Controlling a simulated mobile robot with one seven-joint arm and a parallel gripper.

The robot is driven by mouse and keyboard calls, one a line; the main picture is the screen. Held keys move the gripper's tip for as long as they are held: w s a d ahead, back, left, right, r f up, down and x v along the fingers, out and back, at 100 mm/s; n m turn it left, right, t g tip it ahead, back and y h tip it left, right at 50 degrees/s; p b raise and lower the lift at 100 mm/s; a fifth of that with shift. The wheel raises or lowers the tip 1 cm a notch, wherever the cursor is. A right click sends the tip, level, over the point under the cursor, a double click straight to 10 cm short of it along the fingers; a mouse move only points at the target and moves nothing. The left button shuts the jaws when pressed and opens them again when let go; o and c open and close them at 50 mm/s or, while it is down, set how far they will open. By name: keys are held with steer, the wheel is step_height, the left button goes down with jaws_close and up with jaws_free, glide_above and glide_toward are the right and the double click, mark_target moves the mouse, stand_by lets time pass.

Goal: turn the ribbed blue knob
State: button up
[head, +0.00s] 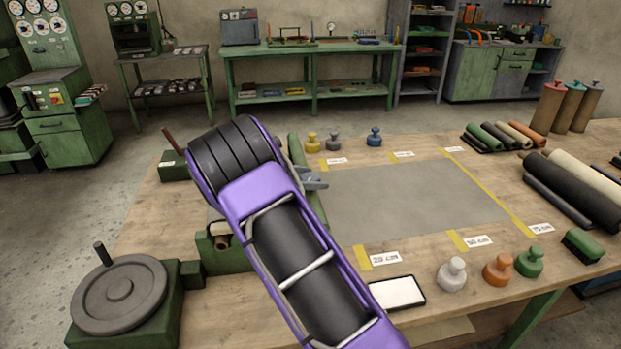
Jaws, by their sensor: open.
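A small blue knob-topped piece (375,137) stands upright at the back of the wooden table, right of a grey and a yellow one. It is the only blue knob-like thing I can make out; ribs on it are too small to tell. My purple arm reaches in from the bottom of the head view and hides the table's left middle. My gripper (317,181) shows only in part past the arm, with grey fingers over the left edge of the grey sheet area. It is open, nearer than the blue piece and to its left, clear of it.
A grey handwheel (119,293) is at the front left. White (452,274), orange (498,270) and green (529,262) knobbed pieces stand along the front edge, near a framed white pad (397,292). Rolls (572,190) lie at the right. The grey mat (410,200) is clear.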

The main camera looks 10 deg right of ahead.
steer(key=c, duration=1.4)
steer(key=shift+o, duration=0.2)
steer(key=shift+m+g, duration=0.3)
steer(key=shift+d+f+m+g+h, duration=0.1)
steer(key=shift+m+g+h, duration=0.3)
steer(key=shift+m+g, duration=1.9)
steer(key=shift+g, duration=0.4)
steer(key=shift+m+g, duration=0.6)
steer(key=shift+g, duration=0.1)
steer(key=o, duration=1.4)
steer(key=shift+c, duration=0.2)
